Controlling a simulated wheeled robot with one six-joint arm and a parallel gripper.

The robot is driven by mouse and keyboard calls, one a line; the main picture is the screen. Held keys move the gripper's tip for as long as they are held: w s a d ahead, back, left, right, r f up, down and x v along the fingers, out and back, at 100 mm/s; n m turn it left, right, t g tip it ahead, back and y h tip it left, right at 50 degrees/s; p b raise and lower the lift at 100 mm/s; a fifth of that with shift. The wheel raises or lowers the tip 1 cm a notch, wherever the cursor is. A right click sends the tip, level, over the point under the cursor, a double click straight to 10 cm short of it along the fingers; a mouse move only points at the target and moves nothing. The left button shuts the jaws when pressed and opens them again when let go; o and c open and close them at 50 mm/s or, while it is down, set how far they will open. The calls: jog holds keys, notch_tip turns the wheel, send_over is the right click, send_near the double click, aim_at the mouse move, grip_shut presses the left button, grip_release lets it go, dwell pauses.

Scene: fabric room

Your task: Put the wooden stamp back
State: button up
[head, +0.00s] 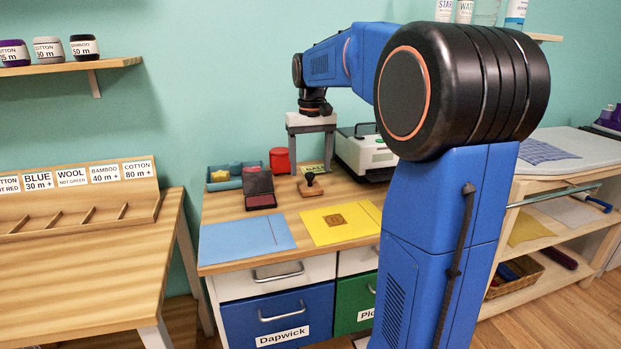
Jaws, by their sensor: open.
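My gripper (311,166) points down above and behind the stamp in the picture. I cannot tell the exact height of the fingertips over the table.
The yellow cloth bears a brown square print. A blue cloth (247,239) lies to its left. My arm hides the table's right part.

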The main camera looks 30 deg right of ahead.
aim_at(311, 174)
notch_tip(311, 174, up, 6)
jog(key=shift+s, duration=0.1)
dwell(0.7)
